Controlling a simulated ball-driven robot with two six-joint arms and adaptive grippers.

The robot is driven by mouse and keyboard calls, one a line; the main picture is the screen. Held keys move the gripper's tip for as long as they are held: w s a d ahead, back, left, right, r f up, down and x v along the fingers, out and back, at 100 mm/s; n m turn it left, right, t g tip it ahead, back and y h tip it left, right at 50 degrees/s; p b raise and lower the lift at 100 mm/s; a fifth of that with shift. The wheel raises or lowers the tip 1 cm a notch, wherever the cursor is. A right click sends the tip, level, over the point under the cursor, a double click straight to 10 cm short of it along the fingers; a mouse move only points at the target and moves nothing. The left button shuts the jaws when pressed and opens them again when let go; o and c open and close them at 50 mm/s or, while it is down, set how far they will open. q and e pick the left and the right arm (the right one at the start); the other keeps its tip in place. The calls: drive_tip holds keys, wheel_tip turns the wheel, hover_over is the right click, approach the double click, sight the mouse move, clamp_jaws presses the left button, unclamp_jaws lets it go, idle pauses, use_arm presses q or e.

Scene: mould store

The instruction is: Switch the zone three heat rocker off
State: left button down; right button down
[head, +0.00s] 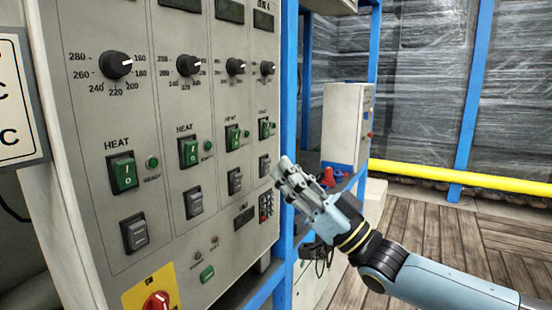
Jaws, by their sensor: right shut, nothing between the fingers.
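The grey heater panel (165,225) has four zone columns, the far right one marked 4. The zone three heat rocker (233,137) is the third green rocker from the left, in a dark frame under a HEAT label. At this size I cannot tell which side of it is pressed in. My right gripper (283,172) is shut and empty, to the right of and below that rocker, near the panel's right edge. It appears apart from the rocker and hides none of it. My left gripper is not in view.
Other green heat rockers sit beside it: zone one (123,174), zone two (189,152) and zone four (265,129). Black dials (116,65) are above, grey switches (134,233) below. A red rotary switch (157,301) is at the bottom. A blue post (287,100) borders the panel.

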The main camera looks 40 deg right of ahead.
drive_tip(key=v, duration=0.5)
drive_tip(key=shift+f, duration=0.4)
wheel_tip(320, 180, down, 22)
drive_tip(key=s+d+m+g+h, duration=0.2)
drive_tip(key=m+g+h, duration=0.2)
drive_tip(key=m+h, duration=0.3)
drive_tip(key=s+f+g+h, duration=0.25)
drive_tip(key=s+f, duration=0.25)
drive_tip(key=f, duration=0.5)
drive_tip(key=s+f+g+h, duration=0.1)
drive_tip(key=s+f+g, duration=0.3)
drive_tip(key=f, duration=0.5)
drive_tip(key=s+a+f+n+g, duration=0.1)
drive_tip(key=s+f+g, duration=0.3)
drive_tip(key=s, duration=0.6)
drive_tip(key=s+a+f+n+g, duration=0.1)
drive_tip(key=s+a+f+g, duration=0.1)
drive_tip(key=s+f+g, duration=0.2)
drive_tip(key=s+a+f+g, duration=0.2)
drive_tip(key=s+f+g, duration=0.2)
drive_tip(key=s+f, duration=0.5)
drive_tip(key=s, duration=0.8)
drive_tip(key=shift+s+f+n, duration=0.25)
drive_tip(key=shift+f+n, duration=0.05)
drive_tip(key=shift+n, duration=0.1)
